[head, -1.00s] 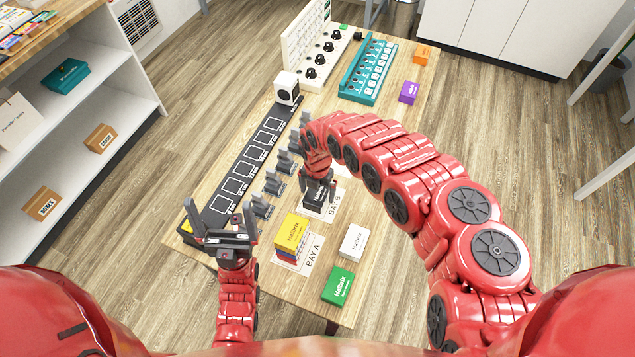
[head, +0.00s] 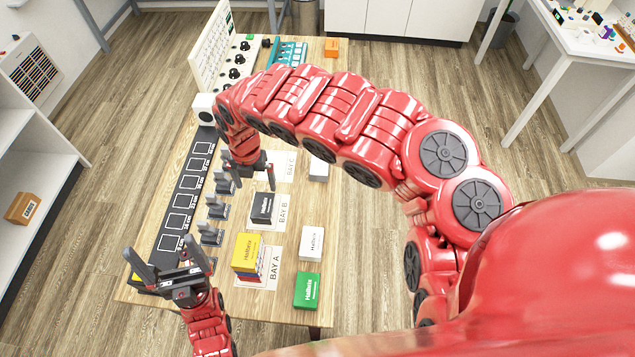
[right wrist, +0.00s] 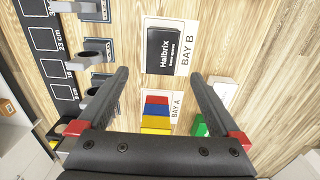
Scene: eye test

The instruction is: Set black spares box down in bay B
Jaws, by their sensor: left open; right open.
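The black spares box (head: 262,208) lies flat on the white bay B card (head: 284,214), beside its printed label. In the right wrist view the black box (right wrist: 162,50) sits on the card (right wrist: 187,40), with nothing touching it. My right gripper (head: 254,184) is open and empty, above and just beyond the box in the head view. In the right wrist view its open fingers (right wrist: 156,78) point toward the box, clear of it. My left gripper (head: 160,252) is open and empty at the near left of the table.
A stack with a yellow box on top (head: 246,250) stands on the bay A card (head: 270,272). A white box (head: 312,243) and a green box (head: 307,290) lie to the right. Grey holders (head: 216,207) and a black size strip (head: 185,195) line the left.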

